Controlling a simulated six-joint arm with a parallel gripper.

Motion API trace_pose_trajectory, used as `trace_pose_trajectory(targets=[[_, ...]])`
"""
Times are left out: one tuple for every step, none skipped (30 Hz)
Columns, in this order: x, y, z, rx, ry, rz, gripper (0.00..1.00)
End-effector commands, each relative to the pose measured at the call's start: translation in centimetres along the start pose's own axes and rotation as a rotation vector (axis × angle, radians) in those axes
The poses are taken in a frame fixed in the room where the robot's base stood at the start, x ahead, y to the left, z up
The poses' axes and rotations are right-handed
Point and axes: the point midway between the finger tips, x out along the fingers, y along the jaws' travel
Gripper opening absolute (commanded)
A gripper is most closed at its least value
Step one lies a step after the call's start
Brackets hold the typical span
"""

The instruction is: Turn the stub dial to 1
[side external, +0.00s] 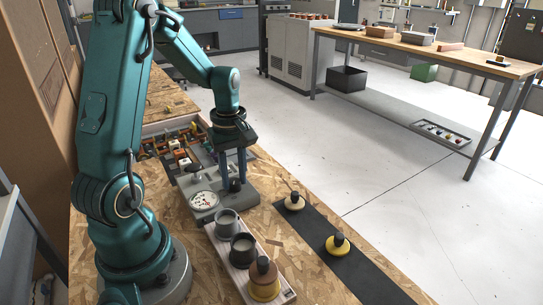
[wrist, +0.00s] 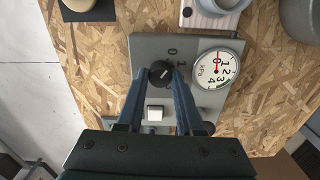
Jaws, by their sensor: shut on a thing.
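The stub dial (wrist: 160,72) is a small black round knob on a grey panel box (wrist: 142,48). In the wrist view the marks 0 and 1 are printed beside it, and a short pale line on its top points up and right, roughly towards the 1. My gripper (wrist: 161,82) has its blue fingers on either side of the dial, shut on it. In the side view my gripper (side external: 234,176) points down at the dial (side external: 235,186), partly hiding it.
A round white kPa gauge (wrist: 217,71) with a red needle and a white square button (wrist: 155,113) sit near the dial. A tray with cups (side external: 242,262) stands in front. A black mat (side external: 315,235) holds two knobbed pieces. Bins of parts (side external: 178,145) lie behind.

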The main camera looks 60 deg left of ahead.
Motion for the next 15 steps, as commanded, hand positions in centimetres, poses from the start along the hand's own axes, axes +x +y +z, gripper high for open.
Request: trace_pose_trajectory(targets=[[-0.02,0.01,0.02,0.025,-0.001,0.0,0.0],[-0.02,0.01,0.03,0.042,-0.001,0.0,0.0],[-0.01,0.01,0.03,0.068,-0.001,-0.001,0.0],[-0.01,0.01,0.04,0.09,-0.002,-0.001,0.0],[-0.01,0.01,0.04,0.112,-0.002,-0.001,0.0],[-0.01,0.01,0.04,0.143,-0.002,-0.001,0.0],[-0.01,0.01,0.05,0.167,-0.002,-0.001,0.0],[-0.01,0.01,0.05,0.192,-0.002,-0.001,0.0],[-0.01,0.01,0.05,0.225,-0.002,-0.001,0.0],[-0.01,0.01,0.06,0.25,-0.002,-0.001,0.0],[-0.01,0.01,0.06,0.274,-0.002,-0.001,0.0],[-0.01,0.01,0.06,0.306,-0.002,-0.001,0.0],[-0.01,0.01,0.06,0.329,-0.003,-0.001,0.0],[-0.01,0.01,0.07,0.352,-0.003,-0.001,0.0],[-0.01,0.0,0.07,0.382,-0.003,-0.001,0.0]])
